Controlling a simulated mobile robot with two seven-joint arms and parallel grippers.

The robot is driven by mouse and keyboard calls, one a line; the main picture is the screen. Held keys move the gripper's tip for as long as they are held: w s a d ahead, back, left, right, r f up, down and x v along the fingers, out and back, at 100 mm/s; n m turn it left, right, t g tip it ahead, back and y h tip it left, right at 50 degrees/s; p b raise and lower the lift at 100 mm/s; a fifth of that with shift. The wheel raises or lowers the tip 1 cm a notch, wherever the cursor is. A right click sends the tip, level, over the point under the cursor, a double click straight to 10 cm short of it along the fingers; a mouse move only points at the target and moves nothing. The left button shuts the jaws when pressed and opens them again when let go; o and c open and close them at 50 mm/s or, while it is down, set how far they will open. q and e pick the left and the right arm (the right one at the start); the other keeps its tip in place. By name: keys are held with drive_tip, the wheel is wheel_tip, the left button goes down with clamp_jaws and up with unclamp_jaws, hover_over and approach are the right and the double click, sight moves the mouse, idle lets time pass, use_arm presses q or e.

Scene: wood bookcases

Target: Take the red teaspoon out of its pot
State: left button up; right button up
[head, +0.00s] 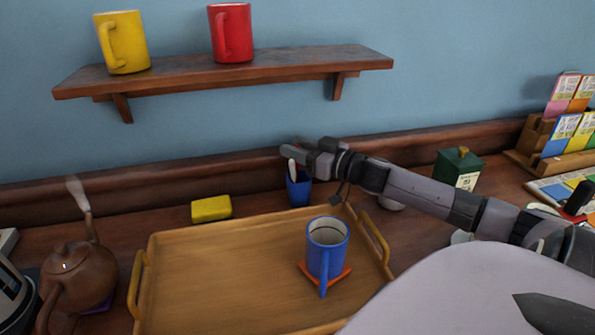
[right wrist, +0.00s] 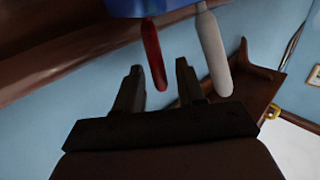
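A blue pot (head: 299,191) stands behind the wooden tray, against the back ledge. A white-handled spoon (head: 292,169) sticks up from it in the head view. The red teaspoon (right wrist: 153,52) shows in the right wrist view, its handle leaving the blue pot (right wrist: 150,7). The white handle (right wrist: 214,52) is beside it, outside the fingers. My right gripper (head: 297,151) is above the pot, and hides the red handle in the head view. In the right wrist view its fingers (right wrist: 160,70) are open, with the red handle's end between them; I see no contact. My left gripper is not in view.
The tray (head: 200,275) holds a blue mug (head: 326,250) on an orange coaster. A yellow block (head: 211,208) lies left of the pot, a green box (head: 459,169) stands right. A shelf (head: 220,70) with two mugs hangs above. A brown teapot (head: 78,275) stands at left.

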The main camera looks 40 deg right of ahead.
clamp_jaws()
drive_tip(key=shift+r, duration=0.1)
